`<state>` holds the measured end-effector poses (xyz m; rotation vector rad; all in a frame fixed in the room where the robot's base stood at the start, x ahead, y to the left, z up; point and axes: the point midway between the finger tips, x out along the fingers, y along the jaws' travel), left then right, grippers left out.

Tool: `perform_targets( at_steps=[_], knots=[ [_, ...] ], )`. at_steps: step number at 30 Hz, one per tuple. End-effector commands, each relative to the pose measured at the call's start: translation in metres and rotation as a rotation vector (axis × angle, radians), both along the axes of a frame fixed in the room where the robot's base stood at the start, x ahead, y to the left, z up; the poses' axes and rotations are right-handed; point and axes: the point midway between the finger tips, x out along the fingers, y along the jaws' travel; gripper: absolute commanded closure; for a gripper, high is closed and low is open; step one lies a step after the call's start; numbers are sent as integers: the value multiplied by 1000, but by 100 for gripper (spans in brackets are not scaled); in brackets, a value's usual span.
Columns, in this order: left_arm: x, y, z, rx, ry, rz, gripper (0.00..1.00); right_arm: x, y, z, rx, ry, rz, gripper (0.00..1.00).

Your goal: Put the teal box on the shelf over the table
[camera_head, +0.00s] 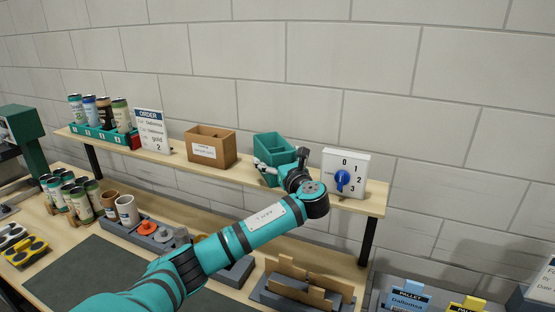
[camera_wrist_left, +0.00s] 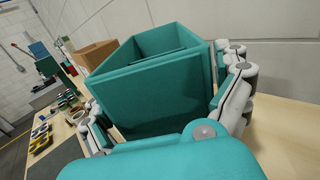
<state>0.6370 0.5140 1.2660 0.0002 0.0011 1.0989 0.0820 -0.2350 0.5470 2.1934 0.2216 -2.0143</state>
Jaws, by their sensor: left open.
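The teal box (camera_head: 272,147), an open-topped box, stands on the wooden shelf (camera_head: 372,203) over the table, between the brown cardboard box and the white dial panel. It also shows close up in the left wrist view (camera_wrist_left: 150,90), upright, with an inner wall visible. My left gripper (camera_head: 277,168) is at the box's front, open, with one finger at each side of it in the left wrist view (camera_wrist_left: 165,112). Whether the fingers touch the box cannot be told. The box's lower front is partly hidden by my gripper and arm. My right gripper is not in view.
On the shelf stand a teal can rack (camera_head: 92,130), an order sign (camera_head: 152,131), the cardboard box (camera_head: 208,148) and the dial panel (camera_head: 345,172). Below, the table holds several cans, a grey tray (camera_head: 135,234) and a wooden-slat holder (camera_head: 300,290).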

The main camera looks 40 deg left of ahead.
Motion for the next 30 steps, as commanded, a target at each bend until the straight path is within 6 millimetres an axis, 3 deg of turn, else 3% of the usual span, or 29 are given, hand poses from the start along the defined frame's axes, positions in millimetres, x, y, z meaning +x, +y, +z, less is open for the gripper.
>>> perform_targets(
  at_steps=[5,15,21,30],
  knots=[
    [-3,-9,0,0,-2,-4,0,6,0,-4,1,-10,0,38],
    [-34,-71,-1,-1,-3,-6,0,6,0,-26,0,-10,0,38],
    [-49,-98,0,-1,-3,-2,0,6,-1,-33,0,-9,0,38],
    [-55,-107,2,0,0,0,0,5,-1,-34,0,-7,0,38]
  ],
)
